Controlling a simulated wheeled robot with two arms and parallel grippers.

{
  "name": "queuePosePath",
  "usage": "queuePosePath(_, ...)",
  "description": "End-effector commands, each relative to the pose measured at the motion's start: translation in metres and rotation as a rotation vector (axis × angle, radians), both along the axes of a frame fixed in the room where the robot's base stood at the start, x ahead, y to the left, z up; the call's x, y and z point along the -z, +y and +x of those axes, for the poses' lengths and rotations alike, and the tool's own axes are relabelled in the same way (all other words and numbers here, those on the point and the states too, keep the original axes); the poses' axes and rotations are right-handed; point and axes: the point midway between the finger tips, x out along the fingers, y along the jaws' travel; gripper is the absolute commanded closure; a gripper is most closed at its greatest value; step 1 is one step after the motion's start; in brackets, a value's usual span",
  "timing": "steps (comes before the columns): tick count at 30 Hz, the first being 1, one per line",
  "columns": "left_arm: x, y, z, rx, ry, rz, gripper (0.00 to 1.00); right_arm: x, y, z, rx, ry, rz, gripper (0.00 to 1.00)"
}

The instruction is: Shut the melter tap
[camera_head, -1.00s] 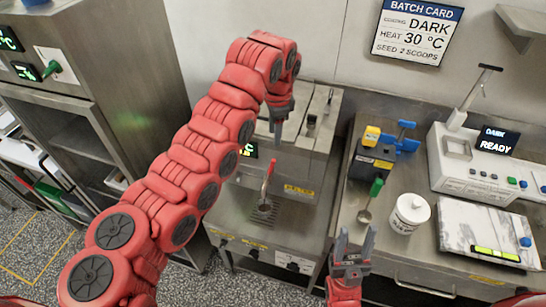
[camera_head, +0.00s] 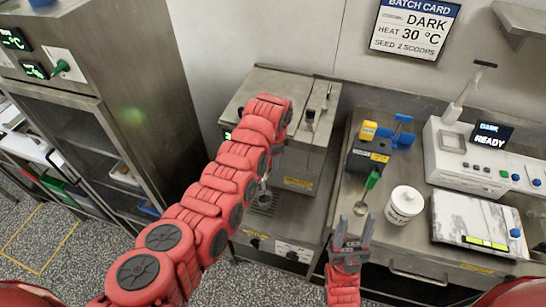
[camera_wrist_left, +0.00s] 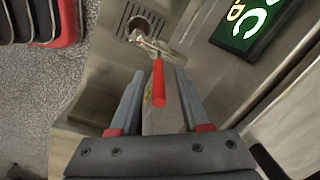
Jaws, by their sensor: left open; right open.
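The melter (camera_head: 312,160) is a steel box on the bench in the middle of the head view. Its tap has a red lever handle (camera_wrist_left: 158,84), seen in the left wrist view, above the drip grate. In the head view my left arm hides the red handle. My left gripper (camera_wrist_left: 157,76) is open, with one finger on each side of the red handle. I see gaps between handle and fingers. In the head view its jaws are hidden behind the arm. My right gripper (camera_head: 354,226) is open and empty in front of the right bench.
A drip grate (camera_wrist_left: 142,22) lies below the tap, and a lit display (camera_wrist_left: 252,20) is close by on the melter's front. To the right are a white tub (camera_head: 404,205), a green-handled scoop (camera_head: 372,180) and a white machine reading READY (camera_head: 470,165). A steel cabinet (camera_head: 130,90) stands left.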

Motion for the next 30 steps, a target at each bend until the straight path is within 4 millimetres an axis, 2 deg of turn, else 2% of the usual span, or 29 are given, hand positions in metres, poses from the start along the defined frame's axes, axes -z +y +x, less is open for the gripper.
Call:
queuePosePath(6,0.0089,-0.0002,0.0004,0.000,0.000,-0.001,0.53,-0.0028,0.0000,0.0000,0.000,0.000,0.000,0.50)
queuePosePath(13,0.0097,-0.0003,0.0006,0.000,-0.001,-0.002,0.53,-0.0026,0.0000,-0.0001,0.000,0.000,0.000,0.50)
queuePosePath(14,0.0096,-0.0003,0.0006,0.000,-0.001,-0.002,0.55,-0.0026,0.0000,-0.0001,0.000,0.000,0.000,0.50)
queuePosePath(21,0.0094,-0.0002,0.0008,0.000,-0.001,-0.002,0.98,-0.0027,0.0000,0.0000,0.000,0.000,0.000,0.50)
queuePosePath(30,0.0094,-0.0001,0.0008,0.000,-0.001,-0.002,1.00,-0.0026,0.0000,0.0000,0.000,0.000,0.000,0.50)
